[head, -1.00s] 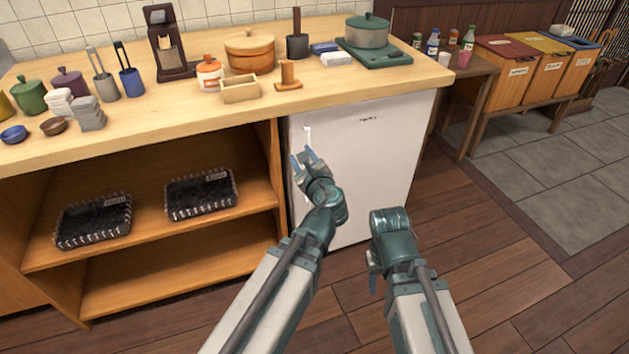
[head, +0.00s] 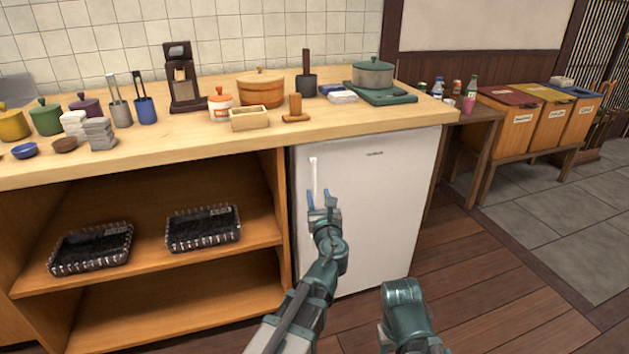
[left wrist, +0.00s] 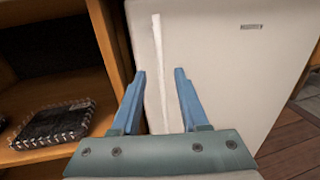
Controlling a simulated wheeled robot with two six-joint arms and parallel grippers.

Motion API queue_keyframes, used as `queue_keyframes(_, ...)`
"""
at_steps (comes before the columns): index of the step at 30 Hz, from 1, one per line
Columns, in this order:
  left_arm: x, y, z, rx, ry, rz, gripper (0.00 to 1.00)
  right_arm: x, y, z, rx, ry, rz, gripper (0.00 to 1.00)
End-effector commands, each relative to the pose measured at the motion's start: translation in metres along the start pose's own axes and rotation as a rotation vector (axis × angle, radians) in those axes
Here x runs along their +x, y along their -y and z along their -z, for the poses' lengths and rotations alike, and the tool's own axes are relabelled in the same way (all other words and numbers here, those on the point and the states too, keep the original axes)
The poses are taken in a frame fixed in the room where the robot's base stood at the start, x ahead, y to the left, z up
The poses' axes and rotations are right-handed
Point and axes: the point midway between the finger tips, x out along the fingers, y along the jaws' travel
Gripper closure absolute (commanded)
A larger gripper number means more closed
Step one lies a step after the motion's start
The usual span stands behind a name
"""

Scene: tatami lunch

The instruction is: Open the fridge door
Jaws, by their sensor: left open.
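The white fridge (head: 375,210) stands under the counter's right end, and its door is shut. A white vertical handle (head: 314,175) is near the door's left edge. My left gripper (head: 321,194) is open, its blue fingers pointing at the door just below the visible part of the handle. In the left wrist view the handle (left wrist: 157,50) runs down between the two spread fingers (left wrist: 160,73), touching neither in the picture. Whether the fingertips reach around it in depth I cannot tell. Of my right arm only a green joint shows at the bottom; its jaws are hidden.
The wooden counter (head: 200,150) carries pots, cups and a stove above the fridge. Open shelves with two black trays (head: 92,248) (head: 202,228) lie left of it. A side table (head: 487,128) and lidded bins (head: 530,125) stand right. The floor before the fridge is clear.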

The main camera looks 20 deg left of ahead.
Motion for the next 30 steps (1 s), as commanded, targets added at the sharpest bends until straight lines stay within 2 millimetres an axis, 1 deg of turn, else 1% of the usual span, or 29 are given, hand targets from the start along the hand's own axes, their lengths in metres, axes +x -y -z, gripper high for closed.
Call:
queue_keyframes(1, 0.016, 0.002, 0.0, -0.001, 0.0, -0.002, 0.56, 0.0, 0.0, 0.0, 0.0, 0.0, 0.0, 0.5)
queue_keyframes(3, 0.031, 0.002, 0.0, -0.001, 0.0, -0.002, 0.56, 0.0, 0.0, 0.0, 0.0, 0.0, 0.0, 0.5)
queue_keyframes(9, 0.065, 0.001, 0.0, -0.001, 0.0, -0.001, 0.56, 0.0, 0.0, 0.0, 0.0, 0.0, 0.0, 0.5)
queue_keyframes(12, 0.077, 0.001, 0.0, -0.001, 0.0, 0.0, 0.56, 0.0, 0.0, 0.0, 0.0, 0.0, 0.0, 0.5)
queue_keyframes(18, 0.09, 0.0, 0.0, -0.001, 0.0, 0.0, 0.56, 0.0, 0.0, 0.0, 0.0, 0.0, 0.0, 0.5)
queue_keyframes(28, 0.091, 0.0, 0.0, -0.001, 0.0, 0.0, 0.56, 0.0, 0.0, 0.0, 0.0, 0.0, 0.0, 0.5)
queue_keyframes(29, 0.091, 0.0, 0.0, -0.001, 0.0, 0.0, 0.59, 0.0, 0.0, 0.0, 0.0, 0.0, 0.0, 0.5)
queue_keyframes(30, 0.091, 0.0, 0.0, -0.001, 0.0, 0.0, 0.67, 0.0, 0.0, 0.0, 0.0, 0.0, 0.0, 0.5)
